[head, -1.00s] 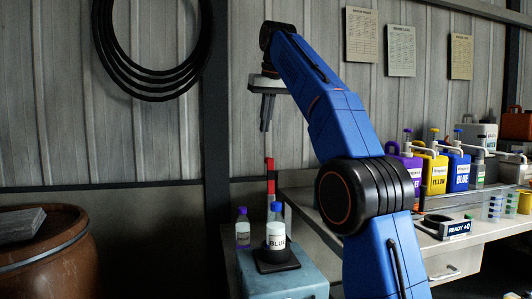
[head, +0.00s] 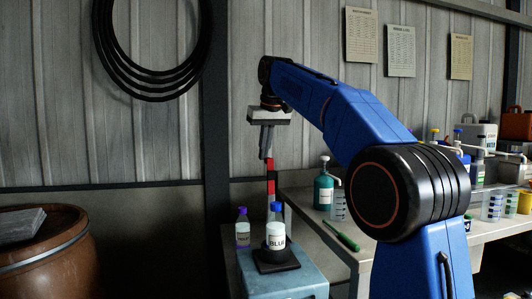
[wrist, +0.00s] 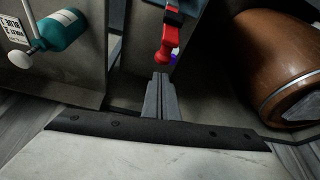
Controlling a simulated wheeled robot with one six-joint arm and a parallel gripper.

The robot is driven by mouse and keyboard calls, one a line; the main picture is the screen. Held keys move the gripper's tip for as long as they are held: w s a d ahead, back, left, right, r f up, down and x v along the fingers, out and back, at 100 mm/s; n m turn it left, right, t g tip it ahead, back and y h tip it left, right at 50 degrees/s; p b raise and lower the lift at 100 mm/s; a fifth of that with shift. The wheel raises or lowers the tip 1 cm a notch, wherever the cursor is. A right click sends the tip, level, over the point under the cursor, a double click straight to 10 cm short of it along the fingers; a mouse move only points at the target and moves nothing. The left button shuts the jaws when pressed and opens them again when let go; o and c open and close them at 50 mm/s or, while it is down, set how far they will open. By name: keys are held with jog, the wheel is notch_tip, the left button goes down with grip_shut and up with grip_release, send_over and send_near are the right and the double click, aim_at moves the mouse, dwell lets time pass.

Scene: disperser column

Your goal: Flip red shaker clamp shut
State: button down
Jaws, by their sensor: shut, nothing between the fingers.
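My gripper (head: 265,156) is shut and empty, its fingers pointing down. In the head view its tips show right at the top end of the red clamp (head: 270,185), which stands upright with a dark band in it. In the wrist view my fingertips (wrist: 161,78) show just below the round knob at the end of the red clamp arm (wrist: 170,38). I cannot tell if they touch. The shaker (head: 300,280) is a blue-grey box with a black platform (head: 277,262). A white-labelled BLUE bottle (head: 276,240) stands on the platform, in front of the clamp's lower part.
On the bench to the right are a teal pump bottle (head: 323,188), a green-handled tool (head: 343,236) and several beakers. A brown barrel (head: 50,265) stands at the lower left.

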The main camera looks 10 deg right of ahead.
jog(key=shift+s+d+f, duration=0.1)
jog(key=shift+s+d, duration=0.05)
jog(key=shift+s, duration=0.65)
jog(key=shift+s, duration=0.1)
